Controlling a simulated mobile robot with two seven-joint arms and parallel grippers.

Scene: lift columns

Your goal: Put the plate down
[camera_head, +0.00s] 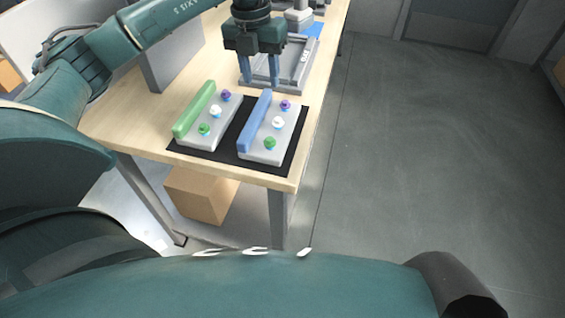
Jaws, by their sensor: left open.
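Two light grey plates rest flat on a black mat (190,152) near the front edge of the table. One plate (225,120) has a green bar (195,108) along its left side. The other plate (262,151) has a blue bar (253,125) along its left side. Each carries a purple, a white and a green knob. My left gripper (261,84) points down, open and empty, just behind the far end of the blue-barred plate. From this angle I cannot tell its height above the table. My right gripper is out of view.
A grey tray-like fixture (299,70) lies behind my left gripper. A grey upright panel (160,70) stands on the table (130,125) to the left. A cardboard box (200,195) sits below the table. The floor (430,150) to the right is clear.

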